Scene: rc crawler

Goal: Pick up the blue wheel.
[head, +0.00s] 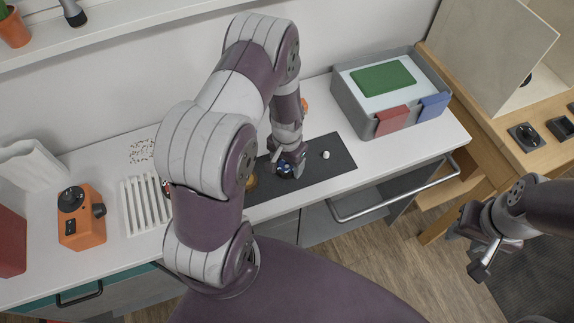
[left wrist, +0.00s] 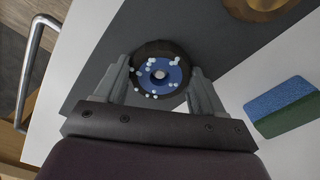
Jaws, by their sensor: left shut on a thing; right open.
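The blue wheel (left wrist: 160,74) has a blue hub with pale dots and a dark tyre. In the left wrist view it sits between the two fingers of my left gripper (left wrist: 158,88), which is shut on it. In the head view the wheel (head: 284,170) shows small and dark under my left gripper (head: 290,168), over the dark mat (head: 325,172). I cannot tell whether it touches the mat. My right gripper (head: 474,252) is open and empty, off to the right above the floor.
A small white ball (head: 326,155) lies on the mat. A white slotted rack (head: 145,204) and an orange device (head: 82,222) stand at the left. A blue-green sponge (left wrist: 283,106) lies beside the mat.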

